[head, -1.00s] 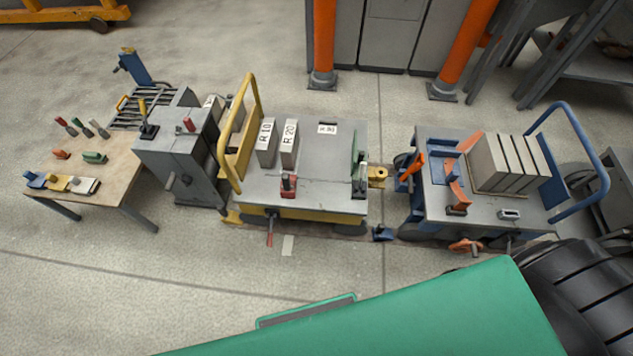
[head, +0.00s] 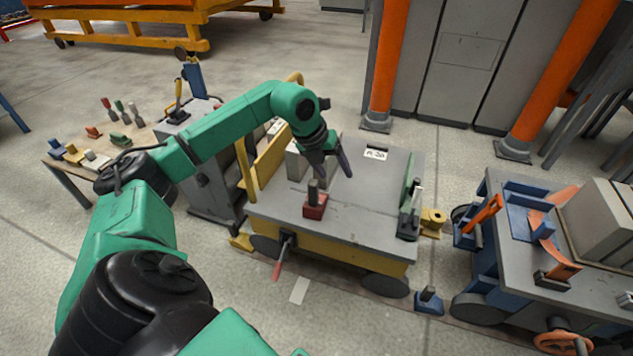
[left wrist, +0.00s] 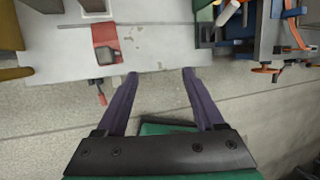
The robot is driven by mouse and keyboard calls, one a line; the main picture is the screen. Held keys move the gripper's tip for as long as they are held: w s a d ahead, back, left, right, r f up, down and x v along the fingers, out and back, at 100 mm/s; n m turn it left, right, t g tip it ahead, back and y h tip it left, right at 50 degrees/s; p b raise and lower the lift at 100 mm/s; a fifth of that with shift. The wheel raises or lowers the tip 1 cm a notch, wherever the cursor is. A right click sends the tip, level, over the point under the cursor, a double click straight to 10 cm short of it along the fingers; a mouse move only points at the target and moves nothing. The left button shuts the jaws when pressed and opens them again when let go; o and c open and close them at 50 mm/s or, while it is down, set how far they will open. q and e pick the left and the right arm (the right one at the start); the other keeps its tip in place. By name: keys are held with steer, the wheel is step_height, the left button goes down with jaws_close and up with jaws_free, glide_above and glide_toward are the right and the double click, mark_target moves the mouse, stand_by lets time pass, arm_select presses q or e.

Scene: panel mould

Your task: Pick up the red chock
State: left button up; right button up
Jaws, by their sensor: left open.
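The red chock (head: 315,207), a red block with a dark upright grip, stands on the grey top of the yellow cart (head: 375,225), near its front edge. In the left wrist view the red chock (left wrist: 106,40) is up and left of the jaws. My left gripper (head: 333,168) is open and empty, pointing down over the cart top, just behind and above the chock in the head view. In the left wrist view its dark fingers (left wrist: 160,73) stand apart with nothing between them. My right gripper is not in view.
A grey panel block (head: 296,163) stands behind my gripper, partly hidden. A green clamp-like part (head: 410,210) is at the cart's right edge. A blue chock (head: 428,300) is on the floor. A blue cart (head: 490,245) stands right.

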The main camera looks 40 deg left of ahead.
mark_target(316, 191)
arm_select(q)
steer(key=s+a+y+b, duration=0.1)
steer(key=s+a+y, duration=0.25)
steer(key=a, duration=0.25)
steer(key=shift+g, duration=0.3)
steer(key=b+x, duration=0.1)
steer(key=x, duration=0.4)
steer(key=b+x, duration=0.2)
steer(key=x, duration=0.3)
steer(key=w+b+x, duration=0.1)
steer(key=x, duration=0.4)
steer(key=shift+w+a+r+b, duration=0.1)
steer(key=shift+a+r+b, duration=0.1)
steer(key=shift+b, duration=0.2)
steer(key=shift+r+y, duration=0.15)
steer(key=shift+y, duration=0.1)
steer(key=shift+c, duration=0.9)
jaws_close()
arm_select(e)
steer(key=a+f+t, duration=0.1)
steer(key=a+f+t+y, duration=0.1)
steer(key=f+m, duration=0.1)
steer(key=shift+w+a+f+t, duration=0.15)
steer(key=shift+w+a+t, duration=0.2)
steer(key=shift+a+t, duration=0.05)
